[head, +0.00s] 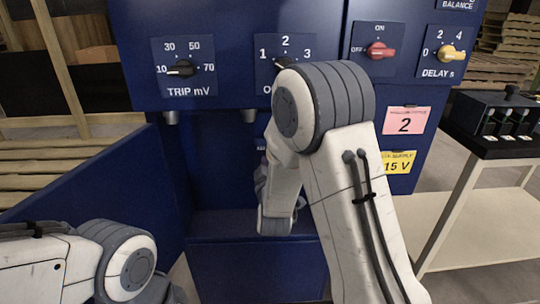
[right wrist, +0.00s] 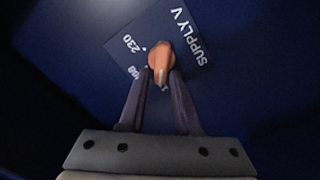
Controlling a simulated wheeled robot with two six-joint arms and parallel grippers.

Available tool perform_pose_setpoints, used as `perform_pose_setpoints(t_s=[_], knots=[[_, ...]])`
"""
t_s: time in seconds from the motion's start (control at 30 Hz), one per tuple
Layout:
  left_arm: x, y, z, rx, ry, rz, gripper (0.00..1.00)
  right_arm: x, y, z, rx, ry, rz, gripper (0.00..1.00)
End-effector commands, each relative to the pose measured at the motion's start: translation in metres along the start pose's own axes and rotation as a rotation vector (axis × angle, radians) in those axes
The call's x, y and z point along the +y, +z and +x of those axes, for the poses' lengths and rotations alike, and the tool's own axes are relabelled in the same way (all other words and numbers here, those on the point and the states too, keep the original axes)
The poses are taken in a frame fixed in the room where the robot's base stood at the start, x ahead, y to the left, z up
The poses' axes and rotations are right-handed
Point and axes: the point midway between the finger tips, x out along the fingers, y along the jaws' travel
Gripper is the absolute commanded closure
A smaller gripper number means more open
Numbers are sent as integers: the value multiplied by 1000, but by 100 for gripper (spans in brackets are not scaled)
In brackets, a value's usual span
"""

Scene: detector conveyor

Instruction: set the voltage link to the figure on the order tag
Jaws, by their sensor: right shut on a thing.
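The voltage link, an orange knob (right wrist: 160,57), sits on a dark blue plate (right wrist: 118,38) lettered SUPPLY V in the right wrist view. The figure 230 shows beside it; another figure is partly covered by a finger. I cannot tell which figure the knob points at. My right gripper (right wrist: 161,76) is shut on the knob, a finger on each side. In the head view my right arm hides knob and gripper. My left gripper is out of view.
A pink tag (head: 405,120) reads 2. Above are the TRIP mV knob (head: 181,69), a red ON/OFF knob (head: 380,50) and a yellow DELAY knob (head: 451,52). A black box (head: 495,115) stands on a stand at right. Wooden pallets are behind.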

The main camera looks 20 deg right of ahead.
Motion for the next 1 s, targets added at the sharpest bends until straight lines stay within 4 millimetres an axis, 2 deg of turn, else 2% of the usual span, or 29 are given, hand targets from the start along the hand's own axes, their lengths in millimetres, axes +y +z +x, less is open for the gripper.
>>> perform_pose_setpoints(t_s=[0.3, 0.87, 0.9, 0.93, 1.0], knots=[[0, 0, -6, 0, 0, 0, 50, -4, 1, -1, -3, -4, -134, 100], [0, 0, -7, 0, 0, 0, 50, -4, 2, -1, -4, -5, -165, 100], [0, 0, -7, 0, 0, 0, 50, -4, 2, -1, -4, -5, -165, 64], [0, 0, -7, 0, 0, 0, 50, -4, 2, -1, -4, -5, -165, 53], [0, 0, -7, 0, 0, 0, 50, -4, 2, -1, -4, -4, -164, 51]])
